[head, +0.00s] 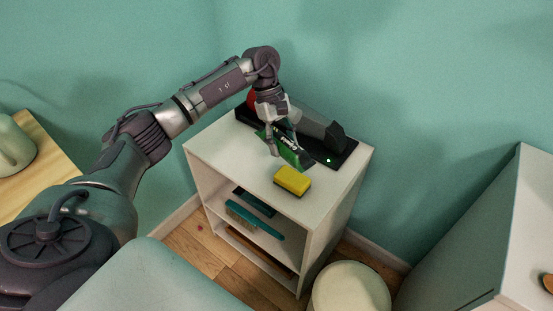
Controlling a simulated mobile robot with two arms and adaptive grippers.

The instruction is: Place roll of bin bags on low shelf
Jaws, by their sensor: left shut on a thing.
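My left gripper (281,143) reaches in from the left over the top of a small white shelf unit (224,152). It is shut on a green and black item with a white label (294,154), which looks like the roll of bin bags. The item is tilted and partly covered by the fingers. I cannot tell whether it touches the top. The unit's open front shows lower shelves, with a teal brush-like item (255,220) on one and a brown item (262,249) below. My right gripper is not in view.
A yellow sponge (292,181) lies on the unit's top near the front edge. A dark device on a black base (343,152) with a green light stands behind. A round cream bin (349,289) stands to the right, and a white cabinet (525,215) is farther right.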

